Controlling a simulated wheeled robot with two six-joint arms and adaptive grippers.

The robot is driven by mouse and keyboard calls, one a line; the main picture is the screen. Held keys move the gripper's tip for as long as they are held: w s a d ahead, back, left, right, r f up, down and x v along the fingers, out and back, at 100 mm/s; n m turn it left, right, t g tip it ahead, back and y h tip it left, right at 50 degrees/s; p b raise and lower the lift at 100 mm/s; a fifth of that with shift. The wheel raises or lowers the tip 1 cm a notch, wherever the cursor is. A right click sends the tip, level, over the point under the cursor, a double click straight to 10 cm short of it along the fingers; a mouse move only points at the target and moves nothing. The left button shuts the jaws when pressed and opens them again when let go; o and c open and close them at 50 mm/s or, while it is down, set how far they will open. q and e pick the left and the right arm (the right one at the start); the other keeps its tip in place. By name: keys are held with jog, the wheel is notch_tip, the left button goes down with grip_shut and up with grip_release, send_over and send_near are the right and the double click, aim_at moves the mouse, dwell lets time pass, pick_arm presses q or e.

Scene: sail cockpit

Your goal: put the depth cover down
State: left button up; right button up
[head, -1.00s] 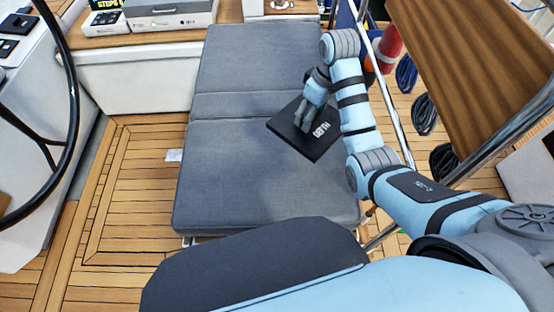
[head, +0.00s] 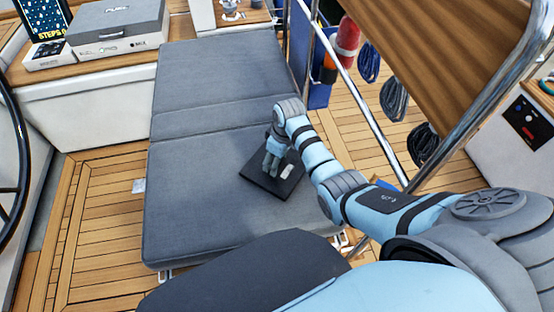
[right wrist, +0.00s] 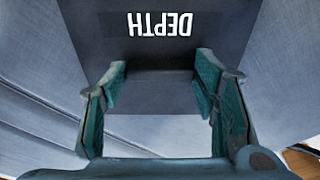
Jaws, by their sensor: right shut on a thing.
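The depth cover (head: 276,188) is a flat dark square plate with white lettering. It is over the right side of the front grey cushion (head: 195,205), lying flat or nearly so; I cannot tell whether it touches the cushion. The right wrist view shows the cover (right wrist: 105,35) with upside-down DEPTH lettering. My right gripper (head: 268,172) points down at the cover and is shut on it, though its fingers (right wrist: 160,68) look spread apart in the wrist view. The exact contact is hidden. My left gripper is not in view.
A rear cushion (head: 215,75) continues behind. A steel rail (head: 360,95) and wooden table (head: 455,50) stand on the right. Boxes (head: 118,25) sit on the back-left bench. A black wheel (head: 18,150) is at far left. The front cushion's left side is clear.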

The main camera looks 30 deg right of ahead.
aim_at(282, 168)
jog(key=o, duration=1.3)
jog(key=r+p, duration=0.1)
jog(key=r, duration=0.3)
jog(key=s+r+p, duration=0.1)
jog(key=r, duration=0.3)
jog(key=d+r+p, duration=0.1)
jog(key=r, duration=0.3)
jog(key=shift+s+p, duration=0.25)
jog(key=shift+p, duration=0.15)
jog(key=shift+a, duration=0.1)
